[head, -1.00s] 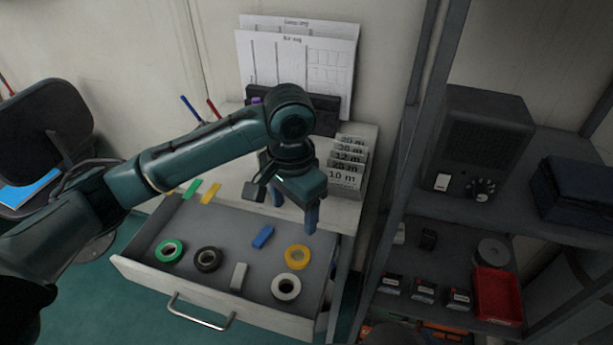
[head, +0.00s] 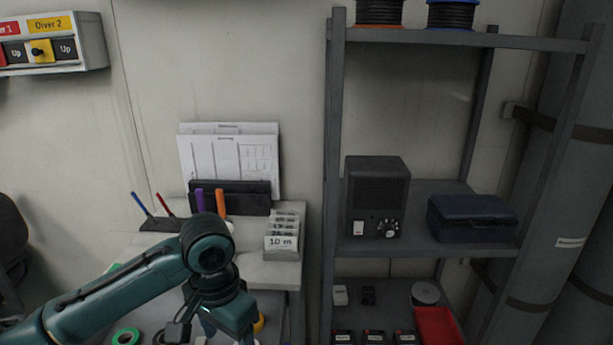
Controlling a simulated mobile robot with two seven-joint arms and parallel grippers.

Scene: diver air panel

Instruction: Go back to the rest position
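My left arm comes in from the lower left. My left gripper (head: 226,330) points down at the bottom edge of the head view, over the drawer (head: 158,308) below the white desk. Its fingertips are partly cut off by the frame, so whether it is open or shut does not show clearly. My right gripper is not in view.
Depth cards (head: 282,240), a document holder (head: 230,197) and pens stand on the desk. A grey shelf rack (head: 331,200) at right holds a speaker box (head: 377,197), a dark blue case (head: 471,217) and a red bin (head: 437,326). A diver panel (head: 52,44) hangs upper left.

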